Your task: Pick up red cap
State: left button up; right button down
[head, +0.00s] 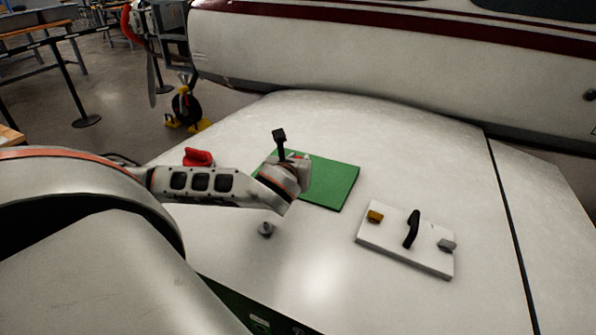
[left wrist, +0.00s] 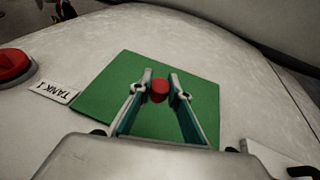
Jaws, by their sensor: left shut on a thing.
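A small red cap (left wrist: 159,91) shows in the left wrist view between the fingertips of my left gripper (left wrist: 160,86), which is shut on it. Behind it lies a flat green mat (left wrist: 112,92) on the white wing. The mat also shows in the head view (head: 337,182), partly hidden by my left gripper (head: 300,168). The head view hides most of the held cap. I cannot tell whether the cap touches the mat. A larger red round piece (left wrist: 14,65) sits at the left of the wrist view; a red piece also shows behind my arm in the head view (head: 197,157). My right gripper is not in view.
A "TANK 1" label (left wrist: 54,91) lies left of the mat. A white plate (head: 398,254) with a black handle (head: 411,229) stands to the right. A small grey knob (head: 266,229) sits on the wing (head: 300,270). The aircraft fuselage (head: 380,60) rises behind.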

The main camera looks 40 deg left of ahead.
pick_arm(q)
notch_tip(320, 180, up, 15)
jog(key=shift+f, duration=0.15)
jog(key=shift+f, duration=0.1)
grip_shut()
